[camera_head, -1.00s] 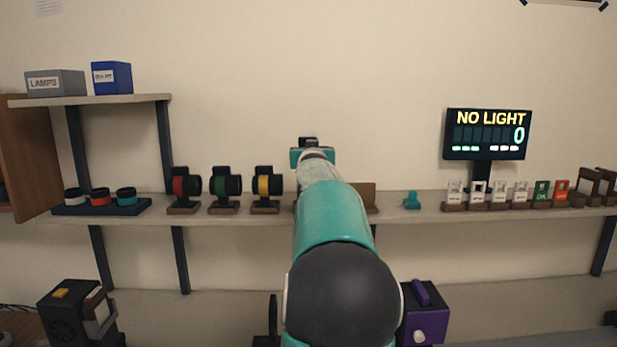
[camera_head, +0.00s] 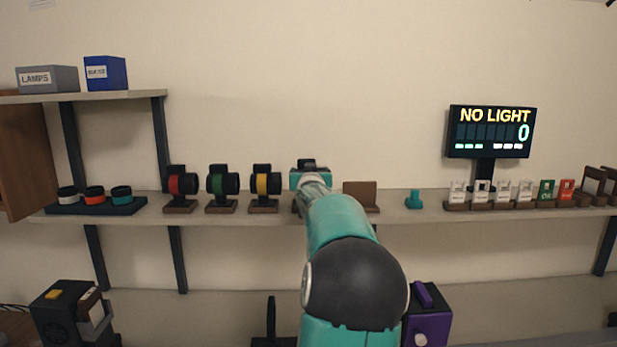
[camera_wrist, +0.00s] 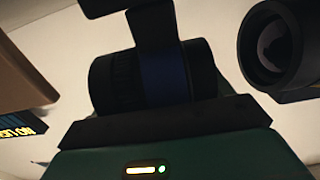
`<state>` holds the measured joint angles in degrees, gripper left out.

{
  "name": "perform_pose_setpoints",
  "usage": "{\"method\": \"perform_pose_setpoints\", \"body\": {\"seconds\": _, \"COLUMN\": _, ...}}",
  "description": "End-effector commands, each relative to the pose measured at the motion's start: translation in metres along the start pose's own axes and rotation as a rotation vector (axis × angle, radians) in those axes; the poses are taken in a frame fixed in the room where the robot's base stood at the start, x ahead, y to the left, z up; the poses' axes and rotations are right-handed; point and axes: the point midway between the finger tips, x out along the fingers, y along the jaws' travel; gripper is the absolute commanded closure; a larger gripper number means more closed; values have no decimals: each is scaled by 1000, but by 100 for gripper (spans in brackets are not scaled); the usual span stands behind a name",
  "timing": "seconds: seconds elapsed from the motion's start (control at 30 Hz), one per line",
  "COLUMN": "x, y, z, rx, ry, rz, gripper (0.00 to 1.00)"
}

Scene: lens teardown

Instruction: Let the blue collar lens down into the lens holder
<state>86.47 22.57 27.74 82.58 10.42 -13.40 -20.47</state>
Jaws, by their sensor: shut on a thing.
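The blue collar lens (camera_wrist: 167,76) fills the middle of the wrist view, a black barrel with a dark blue band. My gripper (camera_head: 311,179) is shut on it, at the shelf just right of the yellow collar lens. In the head view my arm and gripper hide the held lens. A dark upright block (camera_wrist: 152,24) meets the blue band at the top of the wrist view. It may be part of the lens holder, but I cannot tell whether the lens is seated. The holder is otherwise hidden in the head view.
The yellow (camera_head: 264,184), green (camera_head: 219,184) and red (camera_head: 178,184) collar lenses stand on brown feet to the left. A neighbouring lens barrel (camera_wrist: 272,45) is close in the wrist view. A brown block (camera_head: 361,196) stands just right. The display (camera_head: 490,132) reads NO LIGHT, 0.

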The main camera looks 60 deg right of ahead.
Motion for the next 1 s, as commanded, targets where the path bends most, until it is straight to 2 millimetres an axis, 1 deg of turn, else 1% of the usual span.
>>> {"method": "perform_pose_setpoints", "body": {"seconds": 0.17, "x": 3, "y": 1, "z": 8, "rx": 1, "ry": 3, "rz": 2, "gripper": 63}}
{"method": "perform_pose_setpoints", "body": {"seconds": 0.57, "x": 6, "y": 0, "z": 11, "rx": 0, "ry": 3, "rz": 2, "gripper": 63}}
{"method": "perform_pose_setpoints", "body": {"seconds": 0.6, "x": 6, "y": 0, "z": 13, "rx": 1, "ry": 1, "rz": 2, "gripper": 18}}
{"method": "perform_pose_setpoints", "body": {"seconds": 0.7, "x": 7, "y": 0, "z": 12, "rx": 1, "ry": 1, "rz": 2, "gripper": 0}}
{"method": "perform_pose_setpoints", "body": {"seconds": 1.0, "x": 6, "y": 1, "z": 13, "rx": 1, "ry": 0, "rz": 2, "gripper": 0}}
